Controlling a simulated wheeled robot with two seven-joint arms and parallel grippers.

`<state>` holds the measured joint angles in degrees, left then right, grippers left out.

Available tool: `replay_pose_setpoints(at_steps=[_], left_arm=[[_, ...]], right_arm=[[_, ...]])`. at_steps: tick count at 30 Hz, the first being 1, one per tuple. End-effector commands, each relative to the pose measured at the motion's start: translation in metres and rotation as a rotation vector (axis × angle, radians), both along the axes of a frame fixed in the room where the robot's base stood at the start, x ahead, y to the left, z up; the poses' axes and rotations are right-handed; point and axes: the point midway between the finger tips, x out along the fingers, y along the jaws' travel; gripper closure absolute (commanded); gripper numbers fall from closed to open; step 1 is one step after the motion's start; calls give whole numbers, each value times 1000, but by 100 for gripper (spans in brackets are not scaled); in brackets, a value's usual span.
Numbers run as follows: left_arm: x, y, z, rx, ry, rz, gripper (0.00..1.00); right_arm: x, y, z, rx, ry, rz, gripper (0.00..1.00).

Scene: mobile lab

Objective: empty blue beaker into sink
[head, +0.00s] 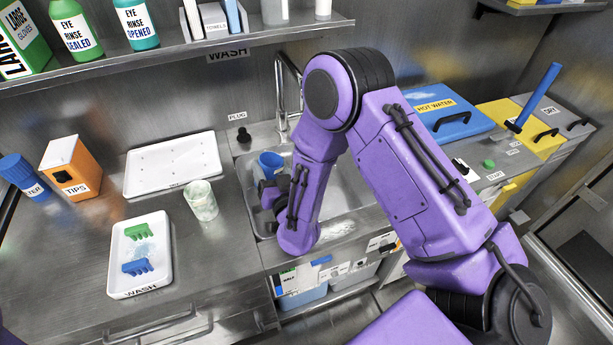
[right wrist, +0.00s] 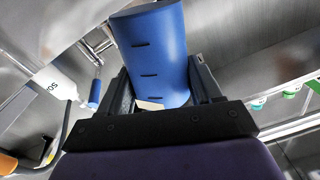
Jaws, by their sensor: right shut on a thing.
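The blue beaker (head: 271,161) is over the sink (head: 342,197), towards its left side, in the head view. My right gripper (head: 266,187) is shut on it. In the right wrist view the blue beaker (right wrist: 152,45) fills the space between the two dark fingers of the right gripper (right wrist: 163,84), with dark marks on its wall. It looks near upright or slightly tilted in the head view; its contents cannot be made out. My right forearm hides part of the sink. My left gripper is not in view.
The tap (head: 283,95) stands behind the sink, near a black plug (head: 243,135). Left of the sink are a whitish beaker (head: 201,200), an empty white tray (head: 173,165) and a wash tray (head: 121,279) with green and blue racks. A blue hot water lid (head: 445,122) is at right.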

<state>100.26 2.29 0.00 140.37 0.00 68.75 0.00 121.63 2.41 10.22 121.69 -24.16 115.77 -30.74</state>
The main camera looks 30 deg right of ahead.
Motion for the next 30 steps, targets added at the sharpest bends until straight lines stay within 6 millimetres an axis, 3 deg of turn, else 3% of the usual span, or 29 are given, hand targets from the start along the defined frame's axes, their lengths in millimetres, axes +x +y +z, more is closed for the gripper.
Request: replay_pose_setpoints(at_steps=[16,30], left_arm=[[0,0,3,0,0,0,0],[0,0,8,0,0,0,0]], right_arm=[[-11,-32,13,337,-114,-3,65],[-13,-37,24,628,-211,-2,65]])
